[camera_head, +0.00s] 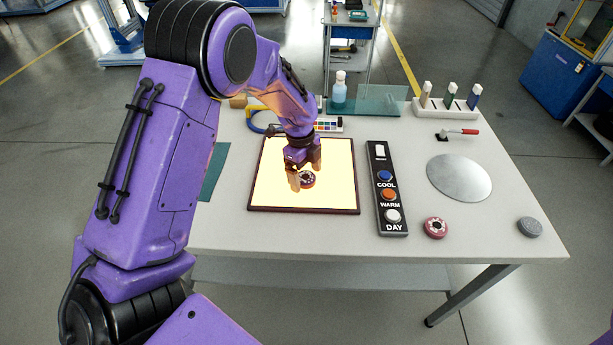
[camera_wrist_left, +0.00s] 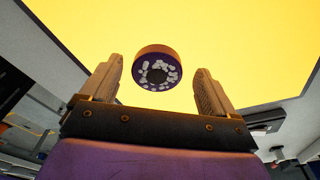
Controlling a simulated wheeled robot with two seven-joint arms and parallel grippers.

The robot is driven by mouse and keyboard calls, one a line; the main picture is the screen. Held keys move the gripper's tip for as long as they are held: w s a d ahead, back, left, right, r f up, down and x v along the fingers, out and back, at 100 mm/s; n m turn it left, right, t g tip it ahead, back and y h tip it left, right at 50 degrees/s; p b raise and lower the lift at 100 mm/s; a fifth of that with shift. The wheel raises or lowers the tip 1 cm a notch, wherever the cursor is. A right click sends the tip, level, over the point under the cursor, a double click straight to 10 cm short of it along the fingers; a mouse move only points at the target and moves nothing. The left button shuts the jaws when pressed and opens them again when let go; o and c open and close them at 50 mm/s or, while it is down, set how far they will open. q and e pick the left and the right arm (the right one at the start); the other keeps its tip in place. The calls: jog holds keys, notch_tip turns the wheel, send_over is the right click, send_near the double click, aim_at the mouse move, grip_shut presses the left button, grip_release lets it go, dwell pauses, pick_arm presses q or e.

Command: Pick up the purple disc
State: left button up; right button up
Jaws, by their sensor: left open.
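The purple disc (camera_head: 308,179) lies on the lit, pale yellow panel (camera_head: 330,196) with a dark frame. In the left wrist view the disc (camera_wrist_left: 157,71) is dark purple with a ring of white marks and an orange-brown rim. My left gripper (camera_head: 305,178) is open over the panel in the head view. In the left wrist view its two fingers (camera_wrist_left: 156,90) stand on either side of the disc, with gaps on both sides and nothing held. The disc is just beyond the fingertips. My right gripper does not show.
Right of the panel lies a black strip (camera_head: 379,160) with COOL, WARM and DAY buttons. A reddish disc (camera_head: 435,228), a grey disc (camera_head: 529,227) and a round metal plate (camera_head: 459,178) lie farther right.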

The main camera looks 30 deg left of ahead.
pick_arm(q)
jog(key=shift+s+r, duration=0.15)
jog(key=shift+s, duration=0.15)
jog(key=shift+w, duration=0.1)
jog(key=c, duration=1.3)
